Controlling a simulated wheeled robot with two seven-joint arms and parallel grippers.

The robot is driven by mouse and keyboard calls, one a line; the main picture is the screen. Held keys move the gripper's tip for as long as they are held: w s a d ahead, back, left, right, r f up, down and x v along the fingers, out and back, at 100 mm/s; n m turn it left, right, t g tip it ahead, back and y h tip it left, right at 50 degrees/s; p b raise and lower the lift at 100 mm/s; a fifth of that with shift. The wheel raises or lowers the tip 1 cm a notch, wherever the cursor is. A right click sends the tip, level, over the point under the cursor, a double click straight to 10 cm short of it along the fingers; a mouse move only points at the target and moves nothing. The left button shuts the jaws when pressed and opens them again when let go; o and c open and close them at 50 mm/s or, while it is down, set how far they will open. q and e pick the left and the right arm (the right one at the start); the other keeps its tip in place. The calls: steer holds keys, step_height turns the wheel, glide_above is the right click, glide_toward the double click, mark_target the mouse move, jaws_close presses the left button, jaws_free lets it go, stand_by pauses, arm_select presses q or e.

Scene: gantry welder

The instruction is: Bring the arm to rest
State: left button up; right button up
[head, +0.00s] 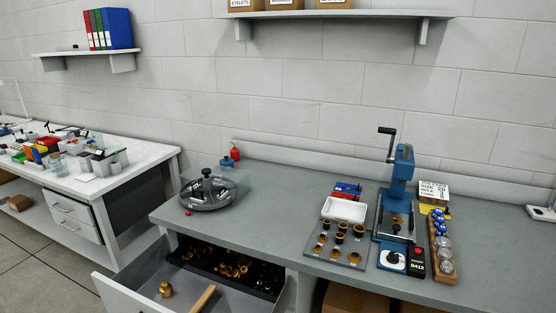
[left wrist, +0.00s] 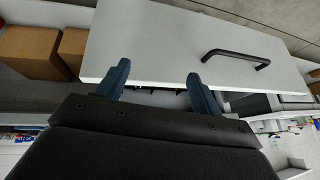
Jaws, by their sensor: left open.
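My left gripper (left wrist: 158,72) shows in the left wrist view, its two dark blue fingers apart with nothing held between them. The fingertips are at the edge of a pale drawer front (left wrist: 165,45) that carries a black bar handle (left wrist: 237,56). The handle lies to the right of the fingers, apart from them. I cannot tell whether the fingertips touch the panel. In the head view the bench drawer (head: 128,290) stands pulled open, with brass parts and a wooden-handled tool inside. Neither arm shows in the head view, and my right gripper is in neither view.
The grey workbench (head: 270,215) carries a round carousel (head: 208,190), a blue hand press (head: 397,200), a die plate (head: 337,245) and a rack of jars (head: 443,250). A second, cluttered table (head: 110,180) stands at left. Cardboard boxes (left wrist: 30,50) show in the left wrist view.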

arm_select(q)
steer(key=s+d+f+n+g+b, duration=0.1)
steer(key=s+d+f+g, duration=0.1)
steer(key=s+f, duration=0.5)
steer(key=s+d+f+n+g+h+b, duration=0.1)
steer(key=s+f+g+b, duration=0.1)
steer(key=s+f, duration=0.6)
steer(key=s, duration=0.5)
steer(key=shift+d+f, duration=0.15)
steer(key=shift+d, duration=0.25)
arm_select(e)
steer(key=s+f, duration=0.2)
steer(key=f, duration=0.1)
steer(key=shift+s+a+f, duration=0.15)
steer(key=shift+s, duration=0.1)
